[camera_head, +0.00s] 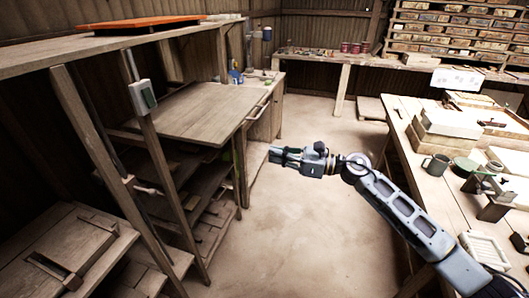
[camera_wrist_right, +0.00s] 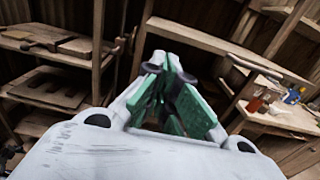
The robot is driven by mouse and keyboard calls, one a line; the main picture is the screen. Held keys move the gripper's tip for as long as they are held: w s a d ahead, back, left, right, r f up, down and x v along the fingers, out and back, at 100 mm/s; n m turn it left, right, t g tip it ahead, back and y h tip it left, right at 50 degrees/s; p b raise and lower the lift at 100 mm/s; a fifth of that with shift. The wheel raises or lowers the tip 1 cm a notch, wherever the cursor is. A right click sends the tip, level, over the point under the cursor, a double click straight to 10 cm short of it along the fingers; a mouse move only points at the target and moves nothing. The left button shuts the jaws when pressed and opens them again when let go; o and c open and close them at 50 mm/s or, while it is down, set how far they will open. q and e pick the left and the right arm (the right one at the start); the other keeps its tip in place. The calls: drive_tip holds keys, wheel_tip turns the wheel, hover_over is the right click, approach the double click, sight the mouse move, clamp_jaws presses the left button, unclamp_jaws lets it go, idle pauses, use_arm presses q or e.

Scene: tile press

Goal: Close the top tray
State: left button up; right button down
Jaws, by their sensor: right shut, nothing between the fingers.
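The top tray (camera_head: 195,112) is a flat wooden board that sticks out of the upper part of the wooden rack on the left. It also shows in the right wrist view as a pale board edge (camera_wrist_right: 215,45) beyond my fingers. My right gripper (camera_head: 276,155) is shut and empty, in the air over the aisle. It is to the right of the tray's front edge and apart from it. In the right wrist view, its green-padded fingers (camera_wrist_right: 172,72) point toward the rack. My left gripper is not in view.
Lower shelves (camera_head: 180,170) sit under the tray. A slanted post (camera_head: 160,165) with a small box stands at its left. The floor (camera_head: 280,220) between is clear.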

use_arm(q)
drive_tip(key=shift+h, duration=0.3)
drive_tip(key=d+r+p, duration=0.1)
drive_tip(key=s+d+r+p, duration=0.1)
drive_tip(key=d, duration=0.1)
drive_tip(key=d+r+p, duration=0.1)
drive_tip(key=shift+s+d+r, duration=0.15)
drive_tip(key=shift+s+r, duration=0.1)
use_arm(e)
drive_tip(key=x, duration=1.3)
drive_tip(key=shift+a, duration=0.2)
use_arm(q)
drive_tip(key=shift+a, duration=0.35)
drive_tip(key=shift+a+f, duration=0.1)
use_arm(e)
drive_tip(key=shift+w+a, duration=0.1)
